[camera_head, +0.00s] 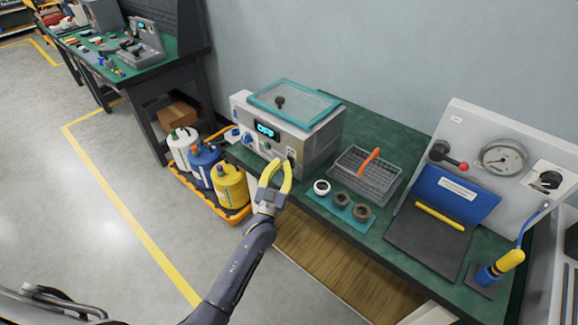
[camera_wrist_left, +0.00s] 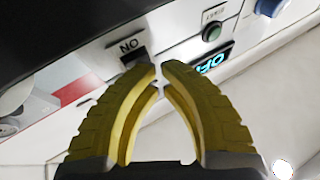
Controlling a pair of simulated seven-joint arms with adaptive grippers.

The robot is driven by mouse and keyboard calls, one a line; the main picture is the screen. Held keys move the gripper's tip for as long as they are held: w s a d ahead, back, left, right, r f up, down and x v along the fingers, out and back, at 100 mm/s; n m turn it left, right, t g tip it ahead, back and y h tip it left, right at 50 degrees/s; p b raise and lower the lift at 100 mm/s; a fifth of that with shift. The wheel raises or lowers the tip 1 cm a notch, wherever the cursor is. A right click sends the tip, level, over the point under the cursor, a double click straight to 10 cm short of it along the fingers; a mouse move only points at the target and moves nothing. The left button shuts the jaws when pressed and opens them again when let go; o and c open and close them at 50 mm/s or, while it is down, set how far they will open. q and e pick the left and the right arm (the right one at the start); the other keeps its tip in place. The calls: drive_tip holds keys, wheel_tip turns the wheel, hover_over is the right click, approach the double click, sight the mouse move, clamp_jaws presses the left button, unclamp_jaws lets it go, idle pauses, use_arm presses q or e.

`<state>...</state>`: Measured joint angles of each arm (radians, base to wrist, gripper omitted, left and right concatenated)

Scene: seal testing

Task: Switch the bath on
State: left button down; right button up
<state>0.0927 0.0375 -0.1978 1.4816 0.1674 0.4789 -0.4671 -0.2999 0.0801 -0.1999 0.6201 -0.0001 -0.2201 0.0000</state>
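The bath (camera_head: 318,143) is a white box with a teal-framed clear lid, standing on the green bench. Its lit display (camera_head: 265,130) reads OFF; the display also shows in the left wrist view (camera_wrist_left: 216,60). In that view a dark switch (camera_wrist_left: 135,57) sits beside a label that looks like ON upside down. A round green button (camera_wrist_left: 212,32) is near the display. My left gripper (camera_head: 283,162) has yellow fingers, empty, with a narrow gap between the tips (camera_wrist_left: 159,68). It points at the bath's front panel, close to the switch; contact cannot be told. My right gripper is out of view.
Right of the bath are a wire basket (camera_head: 366,175) with an orange handle, several rings on a teal mat (camera_head: 343,205), and a gauge panel (camera_head: 520,150). Several bottles (camera_head: 230,185) stand in an orange tray on the floor at left.

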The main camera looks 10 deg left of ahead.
use_arm(q)
drive_tip(key=shift+s, duration=0.1)
idle(0.6)
drive_tip(key=shift+s+a, duration=0.3)
drive_tip(key=shift+s, duration=0.15)
drive_tip(key=shift+s, duration=0.1)
drive_tip(key=shift+s+a+r, duration=0.1)
drive_tip(key=shift+s+a, duration=0.3)
drive_tip(key=shift+s, duration=0.3)
drive_tip(key=shift+s+a+r, duration=0.15)
drive_tip(key=shift+s+a, duration=0.2)
drive_tip(key=shift+s, duration=0.35)
drive_tip(key=shift+s+a+r, duration=0.1)
drive_tip(key=shift+s+a, duration=0.3)
drive_tip(key=shift+s, duration=0.3)
